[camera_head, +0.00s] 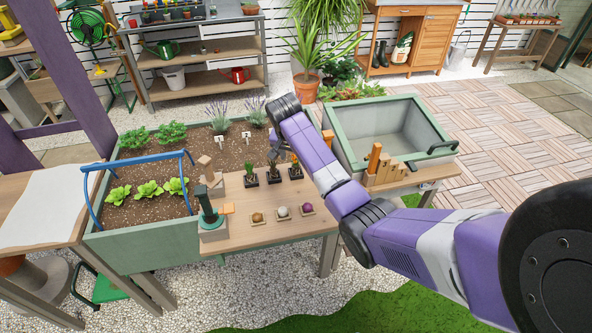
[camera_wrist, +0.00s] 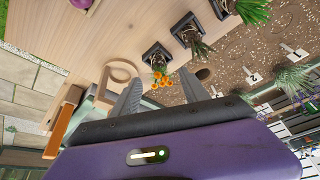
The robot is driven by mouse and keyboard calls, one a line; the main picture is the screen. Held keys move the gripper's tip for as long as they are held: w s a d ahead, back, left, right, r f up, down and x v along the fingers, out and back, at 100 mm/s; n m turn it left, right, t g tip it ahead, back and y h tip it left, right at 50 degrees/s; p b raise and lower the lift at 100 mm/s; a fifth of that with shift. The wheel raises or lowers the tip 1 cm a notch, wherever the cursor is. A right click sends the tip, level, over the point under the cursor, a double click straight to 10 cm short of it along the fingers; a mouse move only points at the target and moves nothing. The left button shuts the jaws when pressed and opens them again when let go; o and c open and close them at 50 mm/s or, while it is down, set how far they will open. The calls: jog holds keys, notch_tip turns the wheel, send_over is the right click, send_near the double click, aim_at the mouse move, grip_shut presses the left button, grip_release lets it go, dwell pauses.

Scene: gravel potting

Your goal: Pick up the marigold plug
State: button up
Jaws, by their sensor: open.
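The marigold plug (camera_head: 295,172) has orange flowers and a dark square pot. It stands rightmost of three plugs on the wooden bench top, close to my arm in the head view. In the wrist view its orange flowers (camera_wrist: 161,80) show between my two fingertips, with its black pot (camera_wrist: 157,54) just beyond. My gripper (camera_wrist: 159,77) is open and empty, with its fingers on either side of the flowers. I cannot tell whether they touch it. In the head view my arm hides most of the gripper.
Two other plugs, a dark-leaved one (camera_head: 273,174) and a green one (camera_head: 251,179), stand beside it. Three small dishes with balls, one of them holding a white ball (camera_head: 282,212), sit nearer the front.

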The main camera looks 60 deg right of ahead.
aim_at(296, 165)
jog(key=shift+x, duration=3.4)
jog(key=shift+s+d+r, duration=0.1)
jog(key=c, duration=0.8)
